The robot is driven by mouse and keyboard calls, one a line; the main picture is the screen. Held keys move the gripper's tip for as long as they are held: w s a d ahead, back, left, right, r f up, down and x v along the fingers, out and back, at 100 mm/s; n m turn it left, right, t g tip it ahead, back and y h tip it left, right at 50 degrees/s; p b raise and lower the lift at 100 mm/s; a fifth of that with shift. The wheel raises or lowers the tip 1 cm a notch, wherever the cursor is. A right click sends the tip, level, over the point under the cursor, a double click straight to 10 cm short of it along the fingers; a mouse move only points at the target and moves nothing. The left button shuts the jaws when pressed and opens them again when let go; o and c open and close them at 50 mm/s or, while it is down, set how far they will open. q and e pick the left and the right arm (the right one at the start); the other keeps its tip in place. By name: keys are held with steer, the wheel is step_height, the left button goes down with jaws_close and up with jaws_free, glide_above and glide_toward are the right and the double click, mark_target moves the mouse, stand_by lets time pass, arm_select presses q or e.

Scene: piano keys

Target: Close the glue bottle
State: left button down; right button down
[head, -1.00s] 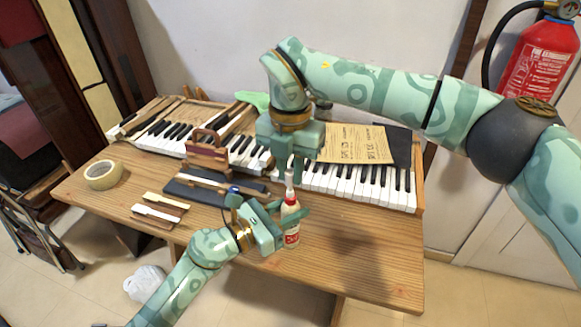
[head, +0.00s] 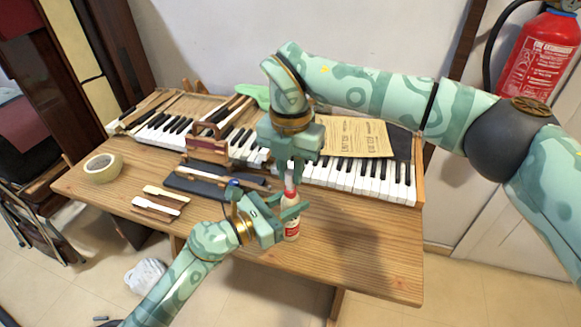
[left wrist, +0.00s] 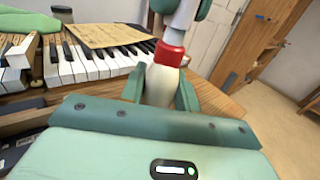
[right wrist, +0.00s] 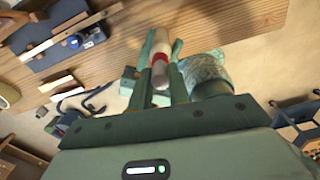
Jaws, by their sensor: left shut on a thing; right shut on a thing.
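The glue bottle (head: 292,228) stands upright above the table's front part, with a pale body and red collar. My left gripper (head: 288,209) is shut around its body; the left wrist view shows the body (left wrist: 160,84) between the fingers, with the red collar (left wrist: 169,54) above them. My right gripper (head: 290,177) points down from above and is shut on a small white cap (right wrist: 161,83), in line with the bottle top. The cap appears to be over the nozzle at the red collar (right wrist: 159,61); the fingers partly hide the contact.
The wooden table (head: 350,255) is clear at the front right. Piano keys (head: 360,180) run along the back, with a paper sheet (head: 357,137) on them. A dark case (head: 210,185), loose key pieces (head: 160,202) and a tape roll (head: 103,167) lie left.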

steer(key=shift+f, duration=0.5)
steer(key=m, duration=1.3)
steer(key=shift+s, duration=0.1)
steer(key=m, duration=0.9)
steer(key=shift+m, duration=0.3)
steer(key=shift+s+a+f+m, duration=0.1)
steer(key=shift+m, duration=0.45)
steer(key=shift+s+a+m, duration=0.1)
steer(key=shift+m, duration=0.45)
steer(key=shift+w+d+m, duration=0.1)
steer(key=shift+m, duration=1.1)
